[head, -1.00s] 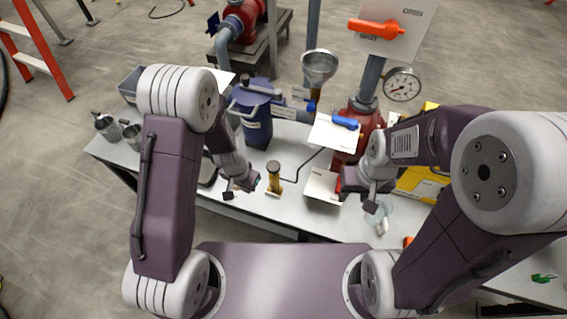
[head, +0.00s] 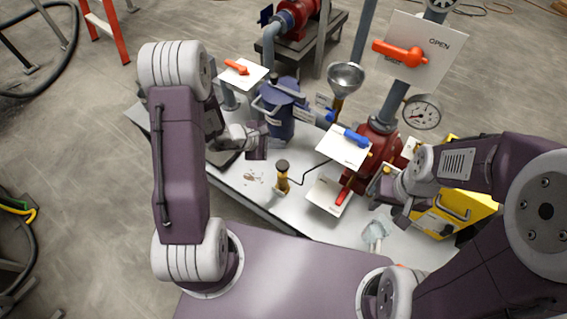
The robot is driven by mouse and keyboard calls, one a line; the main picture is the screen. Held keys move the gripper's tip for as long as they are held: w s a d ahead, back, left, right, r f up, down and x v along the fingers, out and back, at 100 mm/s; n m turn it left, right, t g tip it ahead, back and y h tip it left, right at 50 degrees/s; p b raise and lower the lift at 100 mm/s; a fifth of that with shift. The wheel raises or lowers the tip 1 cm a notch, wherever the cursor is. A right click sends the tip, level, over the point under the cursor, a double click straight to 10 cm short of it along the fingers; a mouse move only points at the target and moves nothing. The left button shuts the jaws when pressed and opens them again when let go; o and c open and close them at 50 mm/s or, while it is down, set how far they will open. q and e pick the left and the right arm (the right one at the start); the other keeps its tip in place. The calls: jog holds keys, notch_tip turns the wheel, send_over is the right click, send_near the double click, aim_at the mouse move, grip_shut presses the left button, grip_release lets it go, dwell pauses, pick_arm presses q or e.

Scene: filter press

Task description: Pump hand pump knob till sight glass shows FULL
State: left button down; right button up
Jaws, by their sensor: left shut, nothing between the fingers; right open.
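The hand pump (head: 282,182) is a short brass post with a dark round knob (head: 282,165) on top. It stands upright on the grey bench, with a thin black line running from its side. My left gripper (head: 258,145) is shut and empty, left of and beyond the pump, apart from the knob and in front of the blue filter vessel (head: 281,118). Its fingertips are hard to make out. My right gripper (head: 402,215) is open and empty, over the right part of the bench. I cannot pick out the sight glass or read any FULL mark.
A yellow case (head: 470,205) is at the right. A crumpled pale cloth (head: 376,231) lies near the front edge.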

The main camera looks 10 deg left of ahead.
aim_at(280, 166)
pick_arm(q)
jog(key=f+b, duration=0.5)
jog(key=f, duration=0.3)
jog(key=shift+d+f+b, duration=0.15)
jog(key=shift+d+b, duration=0.05)
jog(key=shift+b, duration=0.1)
jog(key=shift+f+b, duration=0.3)
jog(key=shift+b, duration=0.15)
dwell(1.5)
jog(key=shift+f+b, duration=0.45)
jog(key=shift+b, duration=0.3)
jog(key=shift+r, duration=0.1)
